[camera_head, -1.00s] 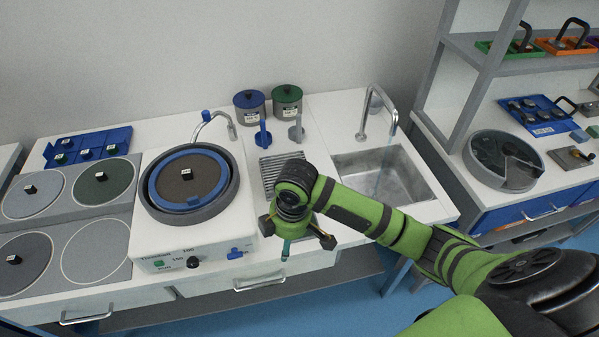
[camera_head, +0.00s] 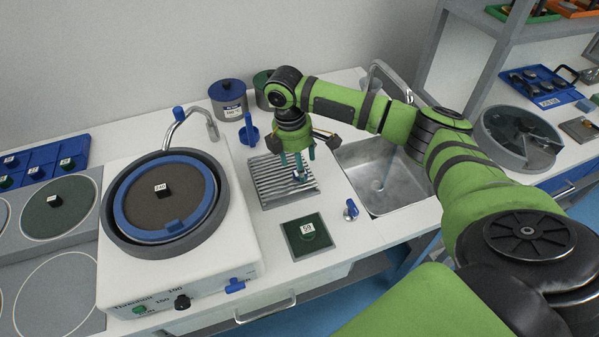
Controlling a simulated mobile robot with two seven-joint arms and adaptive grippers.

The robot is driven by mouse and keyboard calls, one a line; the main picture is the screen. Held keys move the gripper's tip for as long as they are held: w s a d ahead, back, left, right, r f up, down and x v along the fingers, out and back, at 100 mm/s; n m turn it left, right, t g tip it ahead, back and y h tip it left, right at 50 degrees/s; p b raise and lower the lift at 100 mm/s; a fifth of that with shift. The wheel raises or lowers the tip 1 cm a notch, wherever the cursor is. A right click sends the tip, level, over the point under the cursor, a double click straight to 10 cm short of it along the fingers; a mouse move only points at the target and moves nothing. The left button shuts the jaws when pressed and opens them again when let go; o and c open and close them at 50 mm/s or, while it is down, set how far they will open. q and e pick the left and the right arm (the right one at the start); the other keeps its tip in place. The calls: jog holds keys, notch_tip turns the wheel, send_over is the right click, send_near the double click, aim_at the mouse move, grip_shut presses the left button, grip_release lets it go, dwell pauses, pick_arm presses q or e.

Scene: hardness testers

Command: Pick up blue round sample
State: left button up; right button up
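My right gripper (camera_head: 299,164) comes in from the right and points down over the ribbed metal rack (camera_head: 275,184). Its two teal fingertips look spread apart. A small blue and white piece (camera_head: 300,175) shows on the rack just below and between the fingertips; it may be the blue round sample, but it is too small and partly covered to be sure. I cannot tell whether the fingers touch it. A blue tray (camera_head: 42,158) with several small labelled samples sits at the far left. My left gripper is not in view.
The grinding machine (camera_head: 165,195) with its raised rim and tap stands left of the rack. A blue-lidded jar (camera_head: 229,98) is behind. A sink (camera_head: 395,185) is to the right.

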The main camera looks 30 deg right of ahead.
notch_tip(320, 180, down, 3)
jog(key=shift+w+d+r, duration=0.1)
jog(key=shift+d+r, duration=0.05)
jog(key=shift+r, duration=0.05)
jog(key=shift+f, duration=0.35)
jog(key=c, duration=0.9)
grip_shut()
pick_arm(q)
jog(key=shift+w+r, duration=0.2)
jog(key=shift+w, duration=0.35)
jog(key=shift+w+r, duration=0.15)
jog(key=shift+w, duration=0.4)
pick_arm(e)
jog(key=shift+r, duration=0.15)
